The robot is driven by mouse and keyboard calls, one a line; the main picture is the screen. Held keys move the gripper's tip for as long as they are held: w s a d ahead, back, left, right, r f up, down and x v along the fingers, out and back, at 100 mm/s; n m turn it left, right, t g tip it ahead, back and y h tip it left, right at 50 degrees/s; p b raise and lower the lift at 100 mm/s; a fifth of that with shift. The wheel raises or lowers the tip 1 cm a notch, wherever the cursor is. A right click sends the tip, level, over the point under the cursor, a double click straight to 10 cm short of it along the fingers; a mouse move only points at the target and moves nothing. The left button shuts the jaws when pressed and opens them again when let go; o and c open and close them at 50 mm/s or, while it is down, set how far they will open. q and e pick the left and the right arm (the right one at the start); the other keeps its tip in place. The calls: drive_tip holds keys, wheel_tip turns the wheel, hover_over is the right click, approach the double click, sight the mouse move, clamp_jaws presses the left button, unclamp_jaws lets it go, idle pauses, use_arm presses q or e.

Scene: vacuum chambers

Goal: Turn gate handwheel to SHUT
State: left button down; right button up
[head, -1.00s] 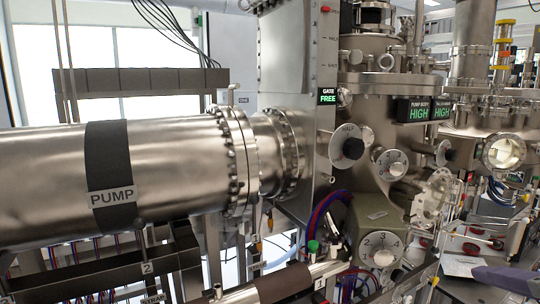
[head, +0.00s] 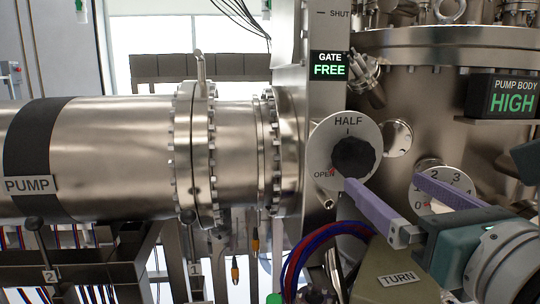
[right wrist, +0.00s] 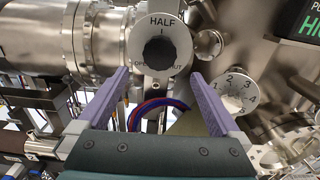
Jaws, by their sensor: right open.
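The gate handwheel (head: 354,157) is a black round knob on a pale round dial plate (head: 346,128) marked HALF at the top and OPEN at lower left. A small red mark shows by OPEN. In the right wrist view the handwheel (right wrist: 160,53) is at upper middle, with SHUT partly hidden at lower right. My right gripper (head: 385,182), with purple fingers, is open and empty. Its fingers point toward the dial from the lower right, apart from the knob as far as I can tell. My left gripper is not in view. The gate sign (head: 329,66) reads FREE.
A numbered dial (head: 440,186) sits behind my right fingers. The PUMP pipe (head: 110,150) fills the left. A TURN-labelled block (head: 390,275) and red and blue hoses (head: 310,250) lie below the handwheel. The PUMP BODY sign (head: 512,96) reads HIGH.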

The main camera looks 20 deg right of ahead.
sight(357, 163)
drive_tip(key=p+x, duration=0.2)
drive_tip(key=x, duration=0.6)
drive_tip(key=shift+w+d+p, duration=0.1)
drive_tip(key=shift+w+p, duration=0.2)
drive_tip(key=shift+w, duration=0.15)
drive_tip(key=c, duration=1.3)
